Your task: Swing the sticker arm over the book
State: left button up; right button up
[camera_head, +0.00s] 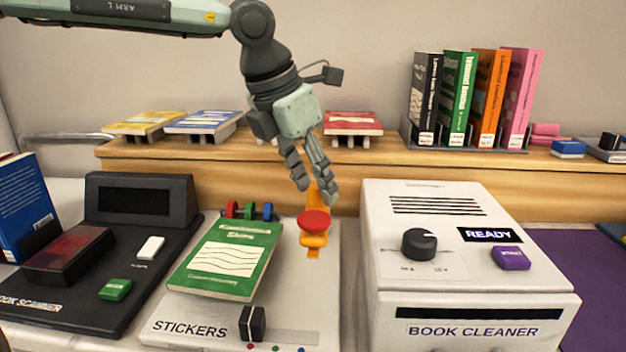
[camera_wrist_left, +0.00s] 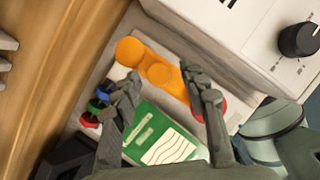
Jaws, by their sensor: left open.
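The orange sticker arm (camera_head: 314,240) with its red round head (camera_head: 313,222) stands on the white STICKERS machine (camera_head: 190,320), to the right of the green book (camera_head: 227,258). The book lies flat on the machine, and the arm's head is beside it, not above it. My left gripper (camera_head: 316,193) is open and points down at the back part of the orange arm. In the left wrist view, the orange arm (camera_wrist_left: 158,74) shows between the open fingers. One finger partly hides the red head there. My right gripper is out of view.
A book scanner (camera_head: 60,270) stands to the left and a white book cleaner (camera_head: 465,275) reading READY close to the right. Coloured sticker rolls (camera_head: 248,210) sit behind the green book. A wooden shelf (camera_head: 390,155) with books runs along the back.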

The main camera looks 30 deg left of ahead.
pick_arm(q)
jog(key=shift+c, duration=0.4)
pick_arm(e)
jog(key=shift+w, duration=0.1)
pick_arm(q)
grip_shut()
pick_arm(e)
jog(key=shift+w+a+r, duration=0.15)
pick_arm(q)
jog(key=shift+a, duration=0.1)
